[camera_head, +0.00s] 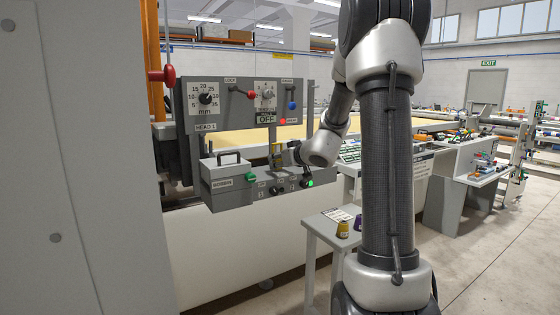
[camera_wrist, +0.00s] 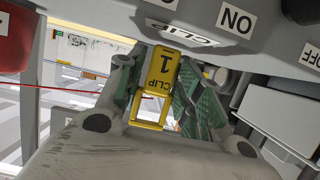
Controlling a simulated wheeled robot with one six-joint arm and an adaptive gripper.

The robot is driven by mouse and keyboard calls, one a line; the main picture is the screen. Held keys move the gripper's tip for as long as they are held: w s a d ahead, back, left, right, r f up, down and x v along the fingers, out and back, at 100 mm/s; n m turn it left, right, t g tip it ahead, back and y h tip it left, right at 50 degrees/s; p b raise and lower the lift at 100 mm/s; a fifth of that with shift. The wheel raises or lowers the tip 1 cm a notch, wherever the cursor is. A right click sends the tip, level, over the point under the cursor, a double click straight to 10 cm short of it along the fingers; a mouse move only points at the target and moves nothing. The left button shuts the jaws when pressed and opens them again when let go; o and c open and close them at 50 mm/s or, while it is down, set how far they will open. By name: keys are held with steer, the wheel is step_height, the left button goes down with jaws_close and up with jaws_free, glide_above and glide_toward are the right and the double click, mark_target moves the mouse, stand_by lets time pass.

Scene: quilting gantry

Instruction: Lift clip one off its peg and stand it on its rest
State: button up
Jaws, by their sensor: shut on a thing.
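A grey plate with a CLIP label (camera_wrist: 182,33) is close to the clip's upper end. The peg is hidden, and I cannot tell whether the clip still touches it. I cannot make out the rest.
The machine head panel (camera_head: 225,95) carries dials, levers and an OFF sign. Below it a ledge (camera_head: 235,197) holds a BOBBIN box (camera_head: 222,172) and knobs. A red thread (camera_wrist: 75,90) crosses the left of the wrist view. A small table (camera_head: 325,228) with spools stands to the right.

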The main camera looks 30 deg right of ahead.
steer(key=shift+f, duration=0.3)
steer(key=o, duration=1)
steer(key=v, duration=1.2)
